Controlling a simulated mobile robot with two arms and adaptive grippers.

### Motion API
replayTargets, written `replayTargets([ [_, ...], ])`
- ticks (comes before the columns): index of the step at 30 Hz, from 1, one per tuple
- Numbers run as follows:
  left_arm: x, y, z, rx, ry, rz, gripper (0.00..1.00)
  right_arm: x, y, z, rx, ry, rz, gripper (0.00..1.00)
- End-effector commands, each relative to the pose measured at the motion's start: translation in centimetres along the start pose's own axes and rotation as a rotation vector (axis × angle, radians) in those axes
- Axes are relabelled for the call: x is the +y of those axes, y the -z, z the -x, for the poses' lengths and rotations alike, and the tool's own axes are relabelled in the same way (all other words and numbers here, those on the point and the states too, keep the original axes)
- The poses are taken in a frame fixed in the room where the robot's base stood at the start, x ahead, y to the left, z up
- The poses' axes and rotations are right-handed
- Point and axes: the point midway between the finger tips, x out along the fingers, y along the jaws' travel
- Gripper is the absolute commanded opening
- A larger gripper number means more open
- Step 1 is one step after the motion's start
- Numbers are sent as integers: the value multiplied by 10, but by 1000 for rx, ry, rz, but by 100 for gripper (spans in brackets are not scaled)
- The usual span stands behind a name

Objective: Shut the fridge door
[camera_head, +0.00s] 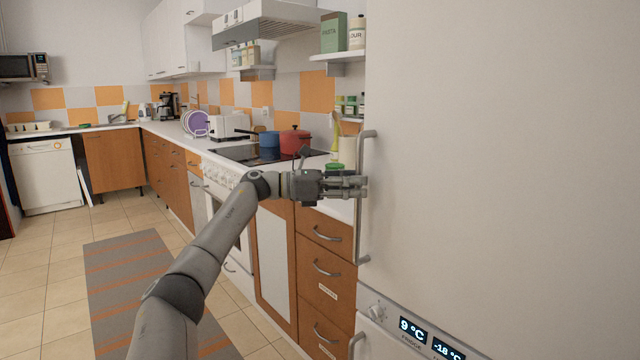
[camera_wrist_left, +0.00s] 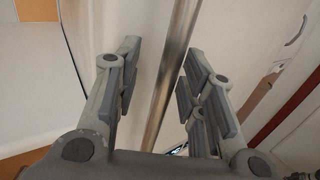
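The white fridge door (camera_head: 500,170) fills the right side of the head view. Its vertical metal handle (camera_head: 361,235) runs along the door's left edge. I cannot tell how far the door stands open. My left gripper (camera_head: 360,187) is at about mid-height of the handle, pointing right. In the left wrist view the handle (camera_wrist_left: 175,70) passes between the two fingers of the left gripper (camera_wrist_left: 163,60). The fingers are apart, with gaps beside the handle, so the gripper is open around it. My right gripper is not in view.
Wooden drawers (camera_head: 325,265) and the stove (camera_head: 265,154) with a red pot (camera_head: 294,142) and blue pot (camera_head: 268,139) stand left of the fridge. A temperature panel (camera_head: 425,338) sits below the door. A striped rug (camera_head: 140,285) lies on the open floor at left.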

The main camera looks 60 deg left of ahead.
Motion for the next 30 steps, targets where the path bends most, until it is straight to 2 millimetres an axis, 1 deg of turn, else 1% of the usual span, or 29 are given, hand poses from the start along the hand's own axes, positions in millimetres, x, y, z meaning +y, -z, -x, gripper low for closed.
replayTargets([
  [1, 0, 0, 6, 5, -1, -1, 37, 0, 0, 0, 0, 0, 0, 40],
  [24, 0, -3, 89, -4, -2, -3, 37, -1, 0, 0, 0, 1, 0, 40],
  [30, 0, -3, 100, -4, -1, -3, 37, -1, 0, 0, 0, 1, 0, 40],
])
